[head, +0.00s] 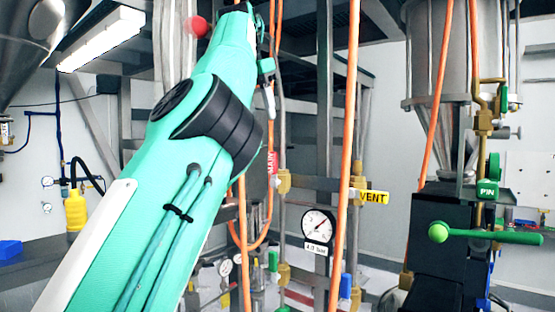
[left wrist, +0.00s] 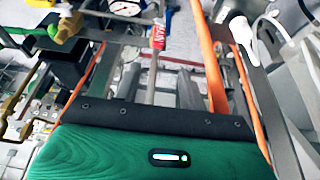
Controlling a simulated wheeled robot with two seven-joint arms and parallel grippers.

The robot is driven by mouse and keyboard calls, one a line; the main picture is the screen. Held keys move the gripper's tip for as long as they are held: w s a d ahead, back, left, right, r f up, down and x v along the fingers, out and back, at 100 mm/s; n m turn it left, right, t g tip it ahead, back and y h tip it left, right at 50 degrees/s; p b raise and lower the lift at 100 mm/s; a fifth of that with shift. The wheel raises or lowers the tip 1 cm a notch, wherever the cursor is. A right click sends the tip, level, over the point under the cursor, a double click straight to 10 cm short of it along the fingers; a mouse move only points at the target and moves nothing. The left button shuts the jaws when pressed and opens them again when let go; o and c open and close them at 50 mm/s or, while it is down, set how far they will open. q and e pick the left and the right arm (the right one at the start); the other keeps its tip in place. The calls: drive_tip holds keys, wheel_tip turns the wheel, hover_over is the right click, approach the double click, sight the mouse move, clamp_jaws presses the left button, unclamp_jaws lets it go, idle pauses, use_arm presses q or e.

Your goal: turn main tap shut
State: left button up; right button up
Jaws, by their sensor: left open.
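A red MAIN tag (head: 272,163) hangs in the middle of the head view, beside orange hoses and a brass fitting (head: 284,181). The tag also shows in the left wrist view (left wrist: 159,37), above the space between my fingers. The main tap's handle cannot be made out for certain; a red ball (head: 197,27) shows at the edge of my arm. My left arm reaches up and forward from the lower left. My left gripper (head: 269,98) is mostly hidden beyond it; in the left wrist view its two grey fingers (left wrist: 160,85) stand apart. My right gripper is not in view.
A yellow VENT tag (head: 373,198) and a round gauge (head: 318,226) are right of the MAIN tag. A green-knobbed lever (head: 490,236) and a steel hopper (head: 437,60) stand at the right. Orange hoses (head: 347,150) and grey posts crowd the middle.

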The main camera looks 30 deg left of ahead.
sight(272, 155)
use_arm(q)
drive_tip(key=x, duration=1.1)
drive_tip(key=shift+s+d+f, duration=0.1)
drive_tip(key=shift+s+d, duration=0.05)
drive_tip(key=shift+d, duration=0.05)
drive_tip(key=shift+f, duration=0.35)
drive_tip(key=shift+s+d+f, duration=0.1)
drive_tip(key=shift+f, duration=0.1)
drive_tip(key=shift+w+f, duration=0.25)
drive_tip(key=shift+f, duration=0.05)
drive_tip(key=c, duration=0.7)
clamp_jaws()
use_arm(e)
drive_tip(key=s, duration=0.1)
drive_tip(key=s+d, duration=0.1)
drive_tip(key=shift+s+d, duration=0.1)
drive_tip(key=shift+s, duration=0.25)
